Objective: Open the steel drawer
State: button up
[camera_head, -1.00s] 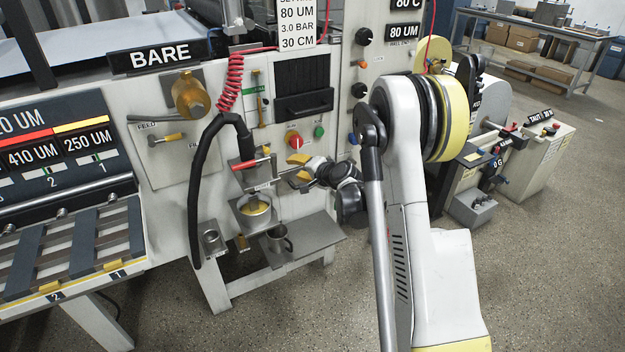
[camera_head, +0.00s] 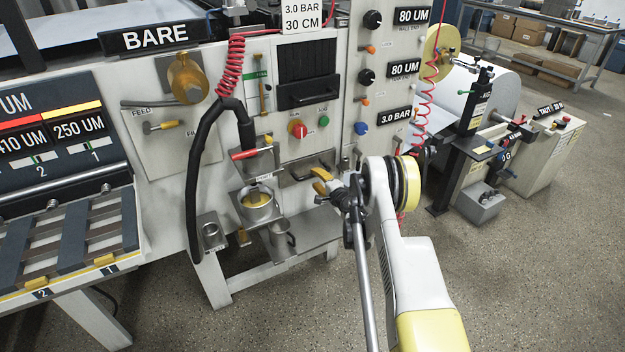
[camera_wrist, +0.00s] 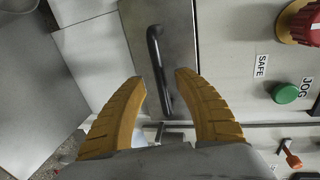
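The steel drawer (camera_head: 312,160) is a small metal front low on the white machine panel, below the red and green knobs. In the wrist view its steel front (camera_wrist: 181,35) fills the upper middle, with a dark bar handle (camera_wrist: 155,55) running nearly lengthwise in the picture. My gripper (camera_head: 322,180) is at the drawer's front in the head view. In the wrist view its two yellow fingers (camera_wrist: 158,80) are spread apart, with the handle showing between and past the tips. I see no finger touching the handle. The gap in depth is hard to judge. The drawer looks shut.
A red knob (camera_wrist: 306,24) and a green button (camera_wrist: 286,93) sit beside the drawer. A black hose (camera_head: 196,170) hangs further left.

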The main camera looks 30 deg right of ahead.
aim_at(312, 175)
jog(key=shift+b+x, duration=0.4)
jog(key=shift+x, duration=1.35)
jog(key=shift+c, duration=0.4)
grip_shut()
